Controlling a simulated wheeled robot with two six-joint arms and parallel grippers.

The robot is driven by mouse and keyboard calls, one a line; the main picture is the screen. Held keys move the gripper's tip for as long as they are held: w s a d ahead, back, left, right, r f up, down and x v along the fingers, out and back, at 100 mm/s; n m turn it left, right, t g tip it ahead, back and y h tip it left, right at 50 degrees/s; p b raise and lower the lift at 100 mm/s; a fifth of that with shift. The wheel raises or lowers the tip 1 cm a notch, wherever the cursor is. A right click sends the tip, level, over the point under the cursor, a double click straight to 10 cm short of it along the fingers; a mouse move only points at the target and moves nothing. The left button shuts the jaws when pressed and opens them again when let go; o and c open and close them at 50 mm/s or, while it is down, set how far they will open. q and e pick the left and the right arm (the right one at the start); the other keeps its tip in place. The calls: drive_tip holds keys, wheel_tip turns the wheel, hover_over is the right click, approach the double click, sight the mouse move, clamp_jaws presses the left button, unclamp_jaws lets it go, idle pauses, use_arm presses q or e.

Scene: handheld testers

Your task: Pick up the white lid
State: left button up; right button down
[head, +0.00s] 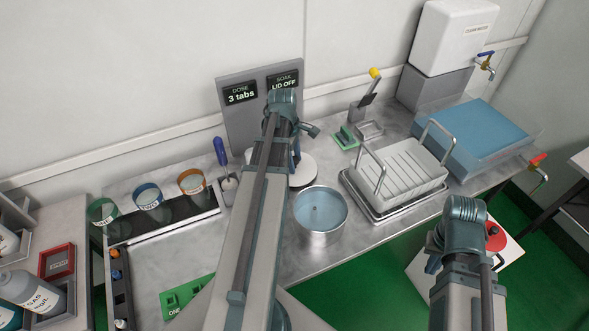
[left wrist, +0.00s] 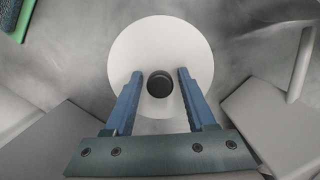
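The white lid (left wrist: 158,42) is a round disc with a dark knob (left wrist: 159,84) at its middle, lying on the grey metal bench. In the head view the lid (head: 304,172) is partly hidden behind my left arm. My left gripper (left wrist: 160,72) is open, its two blue fingers on either side of the knob with gaps to it. I cannot tell how high the fingertips are above the lid.
A steel pot (head: 322,228) of bluish liquid stands just in front of the lid. A white rack (head: 401,167) on a tray and a blue basin (head: 487,137) stand to the right. Several coloured cups (head: 148,195) line the left. A grey sign panel (head: 243,122) stands behind.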

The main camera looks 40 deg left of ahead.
use_arm(q)
clamp_jaws()
wheel_tip(320, 180, up, 10)
drive_tip(key=p, duration=1)
drive_tip(key=shift+r, duration=0.15)
